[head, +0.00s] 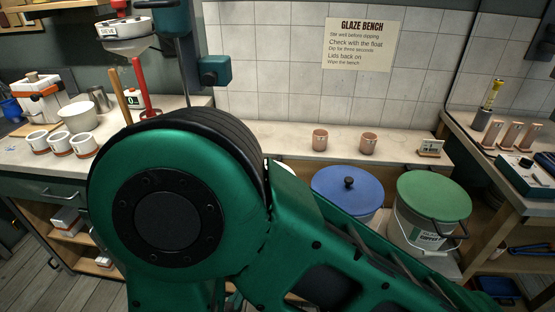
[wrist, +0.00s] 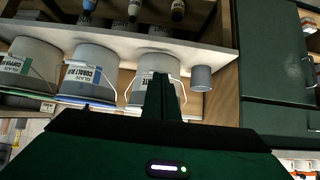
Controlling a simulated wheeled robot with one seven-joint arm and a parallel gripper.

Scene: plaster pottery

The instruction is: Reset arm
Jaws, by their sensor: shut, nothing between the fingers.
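My gripper (wrist: 160,82) shows in the wrist view as a dark green body along the bottom with its fingers together in the middle. It is shut and empty. Grey buckets, one labelled cobalt (wrist: 88,68), appear upside down beyond the fingers. In the head view my green arm fills the middle and lower part, and the gripper cannot be made out there.
In the head view, two pinkish cups (head: 320,140) stand on the pale bench. Below are a blue-lidded bucket (head: 340,183) and a green-lidded bucket (head: 434,196). Three white cups (head: 60,143) stand at left. A side table (head: 530,203) stands at right.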

